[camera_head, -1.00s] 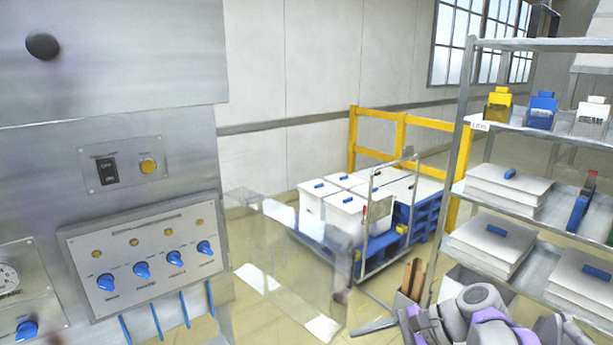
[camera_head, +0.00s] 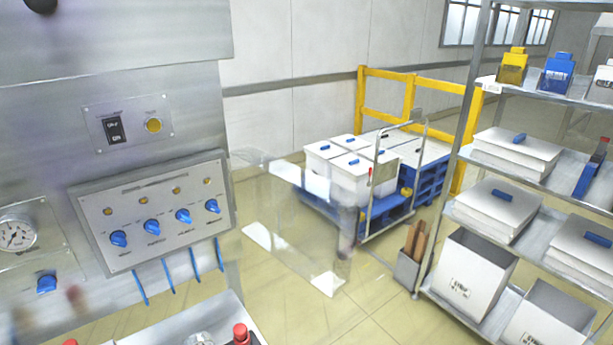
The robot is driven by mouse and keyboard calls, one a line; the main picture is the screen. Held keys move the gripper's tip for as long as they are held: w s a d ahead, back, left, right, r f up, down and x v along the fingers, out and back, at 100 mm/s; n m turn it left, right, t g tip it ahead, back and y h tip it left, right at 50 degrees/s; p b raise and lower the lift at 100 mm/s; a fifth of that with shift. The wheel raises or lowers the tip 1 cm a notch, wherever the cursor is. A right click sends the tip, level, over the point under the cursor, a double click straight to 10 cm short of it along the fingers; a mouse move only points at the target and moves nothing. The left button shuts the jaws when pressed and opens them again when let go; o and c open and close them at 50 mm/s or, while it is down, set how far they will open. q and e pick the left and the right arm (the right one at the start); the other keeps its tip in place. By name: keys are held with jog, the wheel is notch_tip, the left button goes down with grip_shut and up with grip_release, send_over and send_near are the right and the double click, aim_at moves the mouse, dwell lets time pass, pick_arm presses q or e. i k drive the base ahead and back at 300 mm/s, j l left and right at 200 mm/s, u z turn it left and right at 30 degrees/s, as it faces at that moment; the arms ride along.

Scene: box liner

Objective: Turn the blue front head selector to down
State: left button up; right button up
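A row of several blue selector knobs sits on a tilted grey control panel (camera_head: 150,262) at the left. From left to right they are a first knob (camera_head: 119,238), a second knob (camera_head: 152,227), a third knob (camera_head: 183,216) and a last knob (camera_head: 212,206). The labels under them are too small to read, so I cannot tell which is the front head selector or where each pointer stands. Another blue knob (camera_head: 47,284) is below a round gauge (camera_head: 16,233). Neither of my grippers is in view.
A switch plate (camera_head: 130,120) is above the panel, and blue strips (camera_head: 167,275) hang below it. A light surface with red-topped parts (camera_head: 241,334) is at the bottom edge. A clear guard (camera_head: 295,230), a loaded blue pallet (camera_head: 395,212) and shelving (camera_head: 450,200) stand to the right.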

aim_at(183, 216)
jog(key=k+u, duration=0.15)
jog(key=k, duration=0.5)
jog(key=u, duration=1.65)
jog(key=l+u, duration=0.4)
jog(key=l, duration=0.45)
jog(key=k+l, duration=0.1)
jog(key=l, duration=2.65)
jog(key=j, duration=0.1)
jog(key=k+z, duration=0.05)
